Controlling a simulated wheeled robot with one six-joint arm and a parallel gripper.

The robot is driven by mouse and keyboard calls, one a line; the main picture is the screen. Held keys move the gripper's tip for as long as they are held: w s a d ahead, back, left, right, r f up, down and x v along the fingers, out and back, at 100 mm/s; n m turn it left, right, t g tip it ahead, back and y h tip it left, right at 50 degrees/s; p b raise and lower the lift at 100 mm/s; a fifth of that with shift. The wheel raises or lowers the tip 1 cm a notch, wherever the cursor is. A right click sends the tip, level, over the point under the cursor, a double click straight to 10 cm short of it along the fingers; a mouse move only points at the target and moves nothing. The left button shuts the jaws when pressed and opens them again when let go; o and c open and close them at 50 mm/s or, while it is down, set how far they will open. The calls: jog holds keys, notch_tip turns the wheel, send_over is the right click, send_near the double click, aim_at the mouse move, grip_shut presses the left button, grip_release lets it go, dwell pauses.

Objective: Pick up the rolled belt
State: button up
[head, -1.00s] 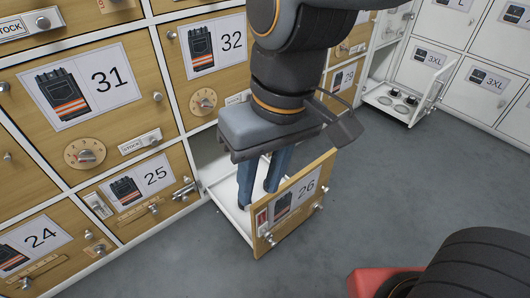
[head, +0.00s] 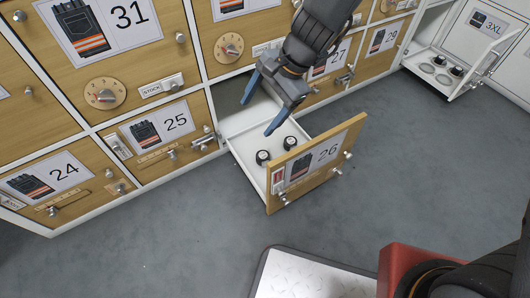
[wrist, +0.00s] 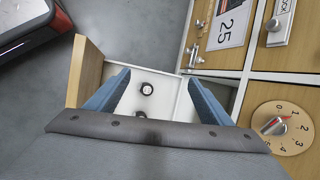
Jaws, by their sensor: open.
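Two small dark rolls with pale tops, which look like rolled belts, stand in the white open drawer 26 (head: 240,150). One roll (head: 263,157) is at the left, near the drawer front; the other roll (head: 290,143) is to its right. In the wrist view one roll (wrist: 147,88) shows clearly between the fingers, and a second (wrist: 140,114) is partly hidden by my gripper's body. My gripper (head: 257,114) is open and empty above the back part of the drawer, tilted, its blue fingers apart from both rolls.
The drawer's wooden front (head: 318,160) stands out from the locker wall. Door 25 (head: 163,135), with its latch, is closed at the left. Another open drawer (head: 435,70) with dark rolls is at the far right.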

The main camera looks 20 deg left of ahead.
jog(key=w+f+m, duration=0.5)
jog(key=w+f, duration=0.1)
jog(key=f, duration=0.6)
jog(key=m+t, duration=0.1)
jog(key=m, duration=0.4)
send_near(264, 155)
jog(key=f+b, duration=0.1)
jog(key=a+f+b, duration=0.1)
jog(key=f, duration=0.1)
jog(key=shift+s+a+m, duration=0.1)
jog(key=shift+m, duration=0.2)
jog(key=shift+b+x, duration=1.9)
jog(key=shift+x, duration=0.85)
jog(key=shift+r, duration=0.1)
jog(key=c, duration=1.2)
